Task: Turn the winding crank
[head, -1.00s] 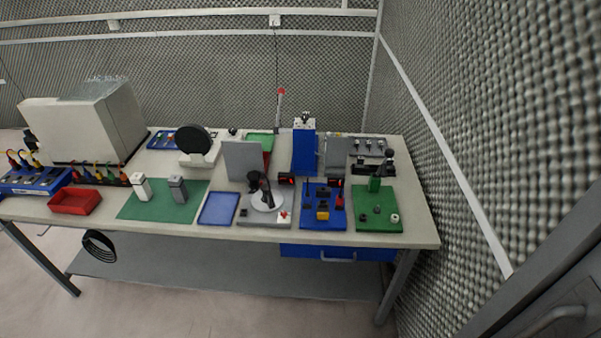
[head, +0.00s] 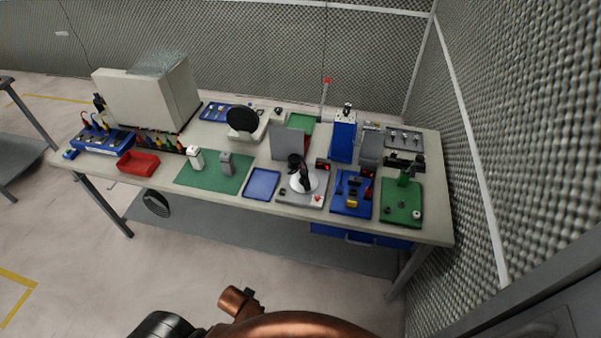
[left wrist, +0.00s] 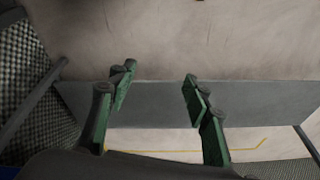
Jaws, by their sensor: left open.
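I cannot say for sure which part is the winding crank. My right gripper is not in view.
The bench (head: 437,232) also holds a blue board (head: 340,206), a blue tray (head: 262,182), a green mat (head: 208,181), a red bin (head: 139,164) and a large beige box (head: 140,98). A foam wall (head: 520,120) closes the right side. The floor in front is clear.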

